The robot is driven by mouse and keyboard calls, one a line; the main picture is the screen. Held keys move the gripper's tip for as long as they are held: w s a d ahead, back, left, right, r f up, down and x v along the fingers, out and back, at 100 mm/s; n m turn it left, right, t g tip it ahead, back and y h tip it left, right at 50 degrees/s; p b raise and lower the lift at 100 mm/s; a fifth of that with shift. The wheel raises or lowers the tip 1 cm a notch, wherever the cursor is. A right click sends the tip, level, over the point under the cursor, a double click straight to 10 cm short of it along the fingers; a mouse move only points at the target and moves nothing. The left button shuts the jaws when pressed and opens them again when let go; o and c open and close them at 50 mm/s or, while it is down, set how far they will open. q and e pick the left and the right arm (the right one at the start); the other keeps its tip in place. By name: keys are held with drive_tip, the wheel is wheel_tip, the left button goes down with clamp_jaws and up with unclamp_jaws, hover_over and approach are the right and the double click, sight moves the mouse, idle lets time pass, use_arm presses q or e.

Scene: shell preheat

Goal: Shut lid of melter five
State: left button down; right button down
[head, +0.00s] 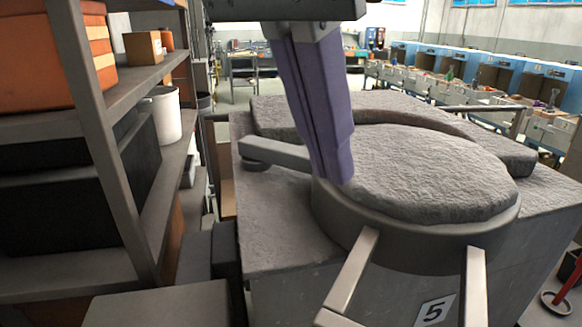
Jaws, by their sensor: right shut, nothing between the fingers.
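Melter five is a large grey block (275,235) with a rough top and a "5" label (433,312) low on its front. Its round lid (430,172) has a rough grey top inside a smooth metal rim. The lid lies about level over the melter, and I cannot tell whether a gap is left under it. Two grey bars (352,272) reach from the rim toward me. My right gripper (335,181) points down with its purple fingers shut and empty, at the lid's left edge. I cannot tell whether it touches. My left gripper is out of view.
A grey side arm (275,152) with a round end sticks out left of the lid. A raised curved slab (285,115) stands behind it. Shelves (115,92) with boxes and a white bucket (165,115) stand close on the left. Workbenches fill the back right.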

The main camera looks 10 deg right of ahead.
sight(375, 232)
drive_tip(key=x, duration=0.9)
drive_tip(key=shift+s+d+f+p, duration=0.1)
drive_tip(key=shift+s+f+p, duration=0.2)
drive_tip(key=shift+f, duration=0.2)
drive_tip(key=shift+w+d+r+p, duration=0.15)
drive_tip(key=shift+w+d+p, duration=0.3)
drive_tip(key=shift+d+p, duration=0.1)
drive_tip(key=shift+w+d+r+p, duration=0.15)
drive_tip(key=shift+w+d+p, duration=0.25)
drive_tip(key=shift+d+p, duration=0.15)
drive_tip(key=shift+w+d+f+p, duration=0.25)
drive_tip(key=shift+w+d+p, duration=0.05)
drive_tip(key=shift+w+d, duration=0.2)
drive_tip(key=shift+d, duration=0.1)
